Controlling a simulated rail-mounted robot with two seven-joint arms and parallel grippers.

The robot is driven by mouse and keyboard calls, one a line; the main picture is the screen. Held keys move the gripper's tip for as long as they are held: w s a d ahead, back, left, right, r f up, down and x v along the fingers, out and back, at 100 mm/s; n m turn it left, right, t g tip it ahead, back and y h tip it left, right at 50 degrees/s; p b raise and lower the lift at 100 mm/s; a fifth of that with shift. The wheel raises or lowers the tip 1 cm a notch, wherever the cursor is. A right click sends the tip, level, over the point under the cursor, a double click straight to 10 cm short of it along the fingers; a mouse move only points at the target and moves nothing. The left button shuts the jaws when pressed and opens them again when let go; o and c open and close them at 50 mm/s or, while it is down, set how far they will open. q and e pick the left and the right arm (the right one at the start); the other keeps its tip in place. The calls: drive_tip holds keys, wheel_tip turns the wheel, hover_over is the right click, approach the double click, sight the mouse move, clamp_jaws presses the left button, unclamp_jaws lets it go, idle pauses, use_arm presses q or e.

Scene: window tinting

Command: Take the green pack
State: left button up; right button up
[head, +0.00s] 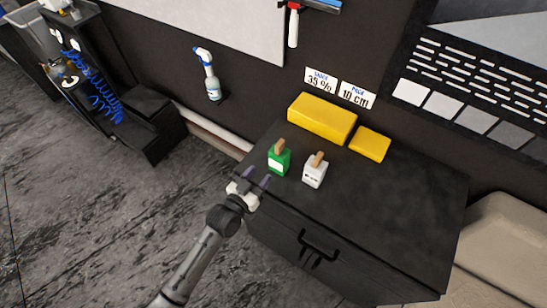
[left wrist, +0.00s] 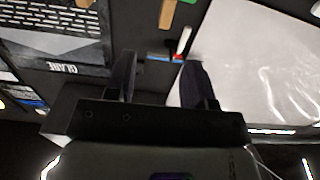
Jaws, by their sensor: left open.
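The green pack (head: 279,162) stands upright on the black cabinet top (head: 400,215) near its left edge. It has a white label and a tan wooden piece sticking out of its top. A similar white pack (head: 314,174) stands just right of it. My left gripper (head: 256,177) is open and empty, close to the left of the green pack and apparently apart from it. Its dark fingers (left wrist: 157,80) also show in the left wrist view with nothing between them. The green pack does not show in that view. My right gripper is in neither view.
A large yellow block (head: 322,118) and a smaller yellow block (head: 370,144) lie behind the packs. A spray bottle (head: 209,78) is at the wall on the left. The cabinet top's right part is clear.

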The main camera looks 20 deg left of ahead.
sight(277, 149)
use_arm(q)
drive_tip(key=w, duration=0.4)
drive_tip(key=w+d, duration=0.1)
drive_tip(key=w, duration=0.8)
drive_tip(key=shift+w+d+r+b, duration=0.1)
drive_tip(key=shift+w+d+b, duration=0.15)
drive_tip(key=shift+w+b, duration=0.15)
clamp_jaws()
